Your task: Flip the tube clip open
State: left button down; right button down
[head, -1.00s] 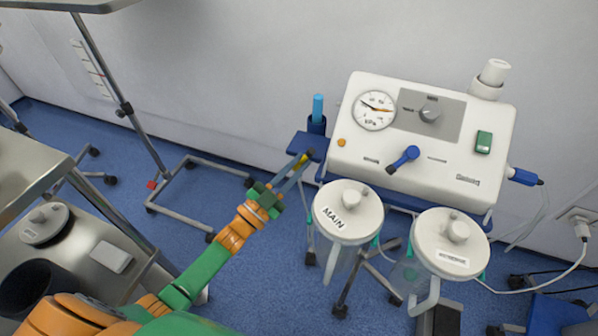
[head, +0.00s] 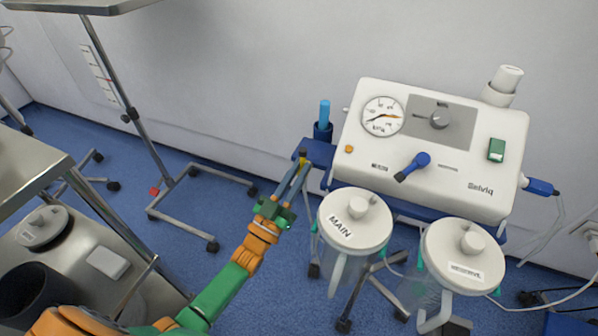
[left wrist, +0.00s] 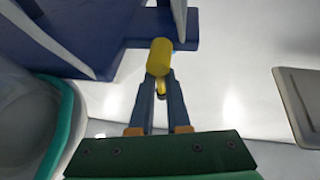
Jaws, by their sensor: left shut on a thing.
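My left gripper (head: 302,160) reaches up from the lower left, its fingers at the left side of the suction unit (head: 440,150), by the blue bracket. A yellow piece sits at its fingertips; it may be the tube clip, but I cannot tell for sure. In the left wrist view the yellow piece (left wrist: 159,58) is a short upright cylinder with a thinner yellow end below it, between the fingers. The gripper (left wrist: 160,85) is shut on it. No tube is clearly visible through the piece. My right gripper is not in view.
The MAIN canister (head: 353,220) stands just right of my left gripper, with the reserve canister (head: 464,255) beyond it. A blue holder with a light-blue stick (head: 324,115) is above the fingertips. A steel table (head: 35,165) is at left.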

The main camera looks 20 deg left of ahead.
pick_arm(q)
jog(key=shift+f, duration=0.3)
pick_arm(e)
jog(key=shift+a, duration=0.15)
pick_arm(q)
jog(key=c, duration=1.1)
grip_release()
jog(key=shift+o, duration=1.1)
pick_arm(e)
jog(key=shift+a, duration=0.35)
pick_arm(q)
jog(key=v, duration=0.7)
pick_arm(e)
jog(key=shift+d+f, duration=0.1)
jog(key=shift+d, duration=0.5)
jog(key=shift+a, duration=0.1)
